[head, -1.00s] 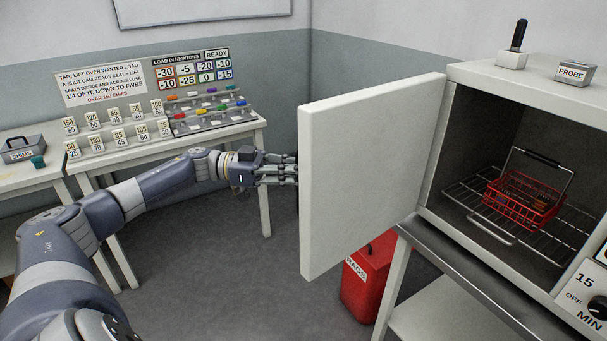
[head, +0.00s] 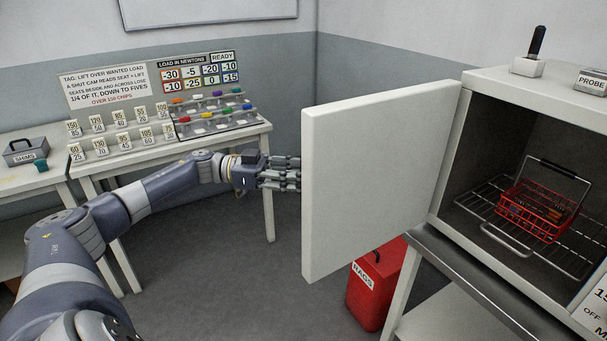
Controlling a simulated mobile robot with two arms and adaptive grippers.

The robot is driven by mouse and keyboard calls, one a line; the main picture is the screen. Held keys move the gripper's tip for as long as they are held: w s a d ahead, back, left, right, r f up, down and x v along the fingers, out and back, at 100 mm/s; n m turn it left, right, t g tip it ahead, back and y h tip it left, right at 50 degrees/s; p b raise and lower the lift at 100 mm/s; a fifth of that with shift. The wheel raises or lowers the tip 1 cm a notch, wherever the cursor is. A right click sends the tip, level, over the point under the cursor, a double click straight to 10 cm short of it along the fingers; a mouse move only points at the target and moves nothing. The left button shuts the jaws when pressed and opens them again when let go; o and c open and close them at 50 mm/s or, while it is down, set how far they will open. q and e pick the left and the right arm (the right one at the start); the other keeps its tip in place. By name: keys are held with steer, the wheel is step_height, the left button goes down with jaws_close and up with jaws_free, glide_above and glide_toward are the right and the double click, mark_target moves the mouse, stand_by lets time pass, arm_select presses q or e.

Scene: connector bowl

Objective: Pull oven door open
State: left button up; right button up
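The oven door (head: 375,180) is a white slab that stands swung open, out from the left side of the oven (head: 540,85). The oven's dark inside shows, with a wire rack (head: 490,215) and a red wire basket (head: 530,212) on it. My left gripper (head: 290,173) is at the door's far left edge, with its fingertips partly hidden behind the door. I cannot tell whether it is closed on a handle there. My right gripper is not in view.
A red bin (head: 372,290) marked RAGS stands on the floor below the door. A table (head: 165,150) with number tags and a coloured load panel (head: 210,95) stands at the back left.

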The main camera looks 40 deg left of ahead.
arm_select(q)
steer(key=v, duration=1.2)
stand_by(0.4)
